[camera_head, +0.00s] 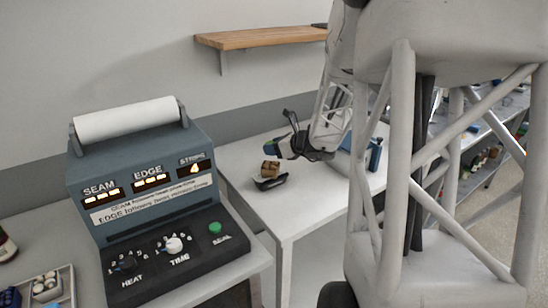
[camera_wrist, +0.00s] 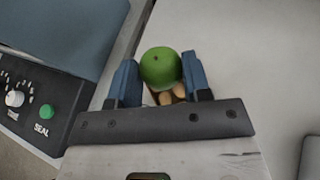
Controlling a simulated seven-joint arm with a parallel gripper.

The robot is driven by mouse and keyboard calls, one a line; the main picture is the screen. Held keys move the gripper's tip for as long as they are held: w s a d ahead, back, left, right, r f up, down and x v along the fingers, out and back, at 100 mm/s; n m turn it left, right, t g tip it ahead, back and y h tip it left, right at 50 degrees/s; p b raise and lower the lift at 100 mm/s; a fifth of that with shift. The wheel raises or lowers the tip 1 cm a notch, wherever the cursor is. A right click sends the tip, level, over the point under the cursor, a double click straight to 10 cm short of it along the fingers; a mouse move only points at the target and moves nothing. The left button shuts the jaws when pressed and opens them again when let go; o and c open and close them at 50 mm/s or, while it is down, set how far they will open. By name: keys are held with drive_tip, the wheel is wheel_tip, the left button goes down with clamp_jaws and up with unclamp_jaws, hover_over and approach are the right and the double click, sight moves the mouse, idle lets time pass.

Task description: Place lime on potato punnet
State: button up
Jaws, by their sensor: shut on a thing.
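The lime (camera_wrist: 160,67) is round and bright green. In the wrist view it sits between the two blue fingers of my gripper (camera_wrist: 159,62), which is shut on it. Brown potatoes (camera_wrist: 170,95) show behind and below the lime, partly hidden by it. In the head view my gripper (camera_head: 276,146) is above the potato punnet (camera_head: 270,184), a dark tray with brown potatoes on it, standing on the white table. I cannot clearly make out the lime in the head view, nor tell whether it touches the potatoes.
A blue-grey sealing machine (camera_head: 150,195) with a white roll stands at the left. The white table (camera_head: 320,195) has free room around the punnet. A blue object (camera_head: 375,155) stands at the table's right, and a wooden shelf (camera_head: 260,38) is on the wall.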

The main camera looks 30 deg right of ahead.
sight(274, 166)
drive_tip(key=shift+f, duration=2)
drive_tip(key=shift+f, duration=0.1)
drive_tip(key=o, duration=0.9)
drive_tip(key=shift+s+d+r, duration=0.2)
drive_tip(key=shift+s+r, duration=0.15)
drive_tip(key=shift+s, duration=0.1)
drive_tip(key=v, duration=1.1)
